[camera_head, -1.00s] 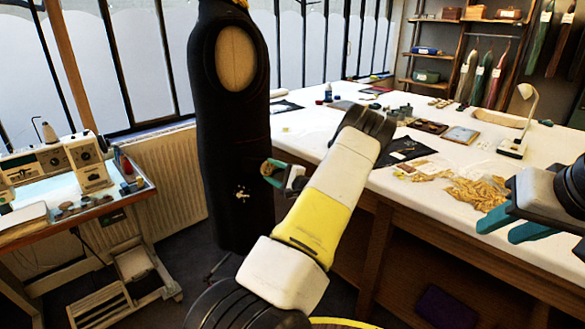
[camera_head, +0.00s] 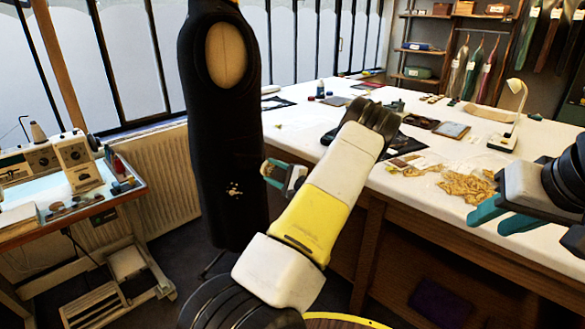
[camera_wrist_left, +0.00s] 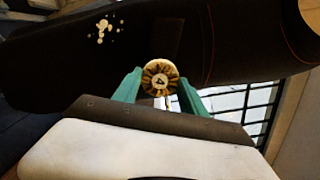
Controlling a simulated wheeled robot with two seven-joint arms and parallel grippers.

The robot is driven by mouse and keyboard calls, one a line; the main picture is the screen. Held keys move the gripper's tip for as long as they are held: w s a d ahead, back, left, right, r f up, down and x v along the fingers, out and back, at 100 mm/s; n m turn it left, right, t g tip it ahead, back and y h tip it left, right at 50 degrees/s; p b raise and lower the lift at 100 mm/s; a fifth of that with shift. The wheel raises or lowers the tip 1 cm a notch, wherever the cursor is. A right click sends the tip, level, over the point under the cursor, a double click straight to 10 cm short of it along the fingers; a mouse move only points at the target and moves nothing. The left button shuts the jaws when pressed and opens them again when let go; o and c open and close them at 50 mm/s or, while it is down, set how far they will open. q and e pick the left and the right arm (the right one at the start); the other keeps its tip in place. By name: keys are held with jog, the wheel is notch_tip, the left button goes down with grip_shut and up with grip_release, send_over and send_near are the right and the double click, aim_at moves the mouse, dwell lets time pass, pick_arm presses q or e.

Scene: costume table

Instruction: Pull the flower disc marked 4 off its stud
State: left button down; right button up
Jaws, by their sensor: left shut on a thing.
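A black dress form (camera_head: 222,130) stands left of centre in the head view, with a cluster of small pale spots (camera_head: 234,189) on its front. My left gripper (camera_head: 274,172) is at its right edge. In the left wrist view, the flower disc marked 4 (camera_wrist_left: 160,77), round with gold-brown petals and a pale centre, sits between the teal fingertips of my left gripper (camera_wrist_left: 159,84), which is shut on it. The black form (camera_wrist_left: 60,60) lies behind it. Whether the disc touches a stud cannot be seen. My right gripper (camera_head: 490,222) is open and empty near the table's front edge.
A white-topped table (camera_head: 400,190) fills the right, with tan fabric (camera_head: 465,187), a lamp (camera_head: 515,100) and small items on it. A sewing machine table (camera_head: 60,215) stands at the left. The floor between is dark and partly clear.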

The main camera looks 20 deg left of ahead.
pick_arm(q)
jog(key=shift+s+d+r, duration=0.95)
jog(key=shift+d+r, duration=1)
jog(key=shift+d, duration=0.85)
jog(key=s+d, duration=0.6)
jog(key=s, duration=0.4)
jog(key=s+d, duration=0.6)
jog(key=s, duration=0.5)
jog(key=shift+s+d, duration=0.3)
jog(key=shift+d, duration=0.1)
jog(key=shift+w, duration=0.15)
